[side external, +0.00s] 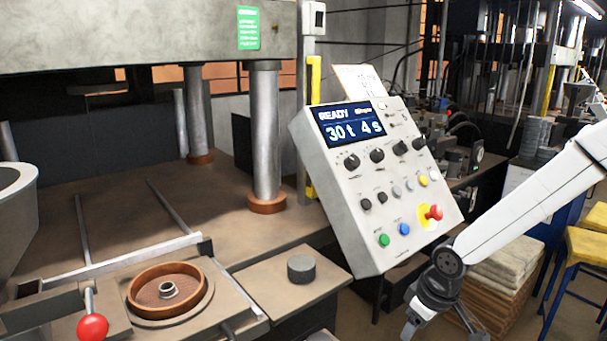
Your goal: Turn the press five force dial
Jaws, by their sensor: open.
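A tilted light-grey control panel (345,215) stands right of centre in the side external view. Its blue screen (349,125) reads "READY", "30 t" and "4 s". Below the screen is a row of black dials, with one at the left (352,161), another beside it (377,156), and more to the right (401,147). Their labels are too small to read, so I cannot tell which is the force dial. My gripper (438,318) is open, low at the bottom right, below the panel and apart from the dials. Its lower end is partly cut off by the frame edge.
The panel also carries a red emergency button (434,212), a green button (384,240) and a blue button (404,229). Stacked boards (507,270) stand behind my gripper.

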